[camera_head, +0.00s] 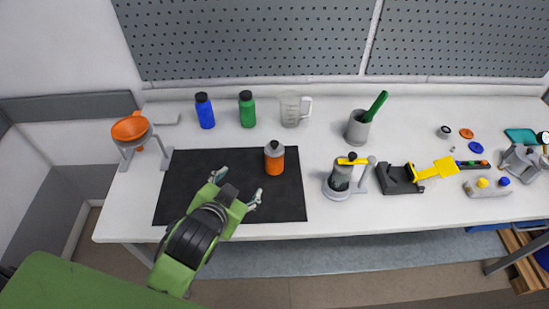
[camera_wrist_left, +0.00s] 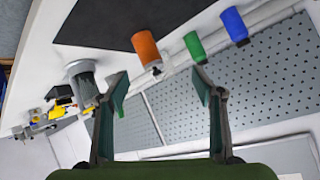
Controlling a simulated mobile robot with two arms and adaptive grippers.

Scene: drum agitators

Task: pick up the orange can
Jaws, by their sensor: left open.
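The orange can (camera_head: 274,160) with a grey top stands upright on the black mat (camera_head: 190,178), right of the mat's middle. My left gripper (camera_head: 239,184) is open and empty over the mat, in front and to the left of the can, and apart from it. In the left wrist view the orange can (camera_wrist_left: 147,48) lies beyond the two spread fingers (camera_wrist_left: 163,95), and nothing is between them. My right gripper is in neither view.
A blue bottle (camera_head: 204,111), a green bottle (camera_head: 247,109) and a clear measuring cup (camera_head: 290,109) stand behind the mat. An orange funnel on a stand (camera_head: 131,128) is at left. A grey agitator device (camera_head: 341,178) stands right of the mat. The mat's left part is clear.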

